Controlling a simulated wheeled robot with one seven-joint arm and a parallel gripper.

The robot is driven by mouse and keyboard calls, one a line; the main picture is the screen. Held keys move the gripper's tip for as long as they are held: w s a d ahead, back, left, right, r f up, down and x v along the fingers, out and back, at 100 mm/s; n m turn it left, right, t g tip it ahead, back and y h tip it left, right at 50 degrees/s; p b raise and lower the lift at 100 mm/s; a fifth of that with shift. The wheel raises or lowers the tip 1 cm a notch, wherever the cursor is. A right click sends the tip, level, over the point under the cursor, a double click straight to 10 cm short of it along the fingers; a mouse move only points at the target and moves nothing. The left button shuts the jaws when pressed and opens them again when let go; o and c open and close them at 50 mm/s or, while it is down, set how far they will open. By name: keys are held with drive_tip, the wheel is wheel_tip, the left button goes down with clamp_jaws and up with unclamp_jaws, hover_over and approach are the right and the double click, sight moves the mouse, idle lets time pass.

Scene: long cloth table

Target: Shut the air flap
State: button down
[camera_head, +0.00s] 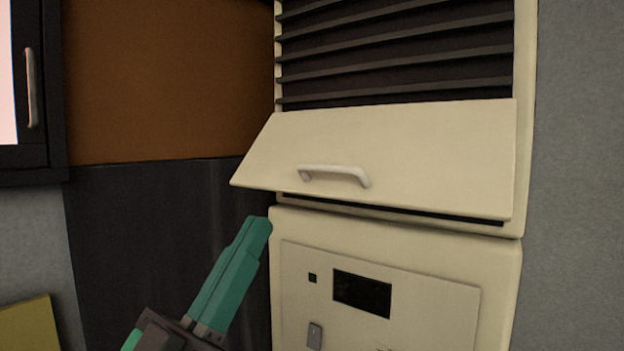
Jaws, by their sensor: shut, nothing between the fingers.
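The air flap (420,155) is a cream panel with a pale bar handle (334,174), on the front of a cream cabinet (525,120). It stands partly open, tilted outward, with its left lower corner sticking out past the cabinet's left side. A dark gap shows along its lower edge. Dark slats (400,50) show above it. My gripper (262,228) has teal fingers, pressed together with nothing between them. In the picture its tips are below and left of the handle, just under the flap's lower left corner. I cannot tell whether they touch the cabinet.
Below the flap, the cabinet has a panel with a dark screen (362,293) and a small latch (315,336). A dark-framed window or door with a handle (31,88) is at the left. A yellow thing (28,326) is at the lower left. Grey wall is at the right.

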sight(310, 178)
drive_tip(key=w+d+r+m+h, duration=0.1)
drive_tip(key=w+d+r, duration=0.5)
drive_tip(key=w, duration=0.1)
drive_tip(key=shift+w+d+r+g, duration=0.2)
drive_tip(key=shift+w+d+g, duration=0.1)
drive_tip(key=shift+d, duration=0.05)
idle(0.4)
idle(0.3)
